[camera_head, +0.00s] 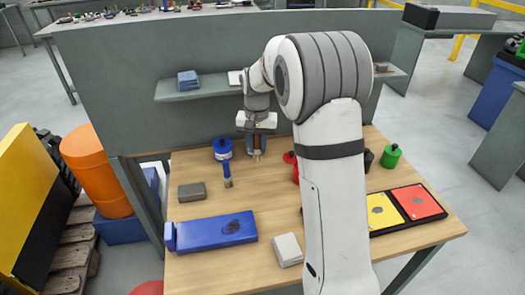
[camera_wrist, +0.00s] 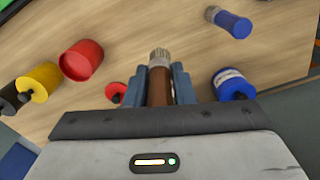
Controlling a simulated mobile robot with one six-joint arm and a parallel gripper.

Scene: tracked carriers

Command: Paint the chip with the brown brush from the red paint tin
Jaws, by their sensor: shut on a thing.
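My gripper (camera_head: 257,152) is shut on the brown brush (camera_wrist: 159,82), which stands between the two blue-grey fingers with its pale bristles pointing away from the wrist. The gripper is above the back of the wooden table. The red paint tin (camera_wrist: 82,62) stands left of the brush in the wrist view, and a small red lid (camera_wrist: 116,91) shows beside it. In the head view my arm partly hides the red tin (camera_head: 295,173). Yellow (camera_head: 383,210) and red (camera_head: 425,204) squares with grey spots lie in a black tray; I cannot tell which piece is the chip.
A long blue board (camera_head: 205,233), a dark grey block (camera_head: 191,192) and a light grey block (camera_head: 288,249) lie nearer. A green tin (camera_head: 391,157) is at right. A panel with a shelf (camera_head: 215,92) rises behind.

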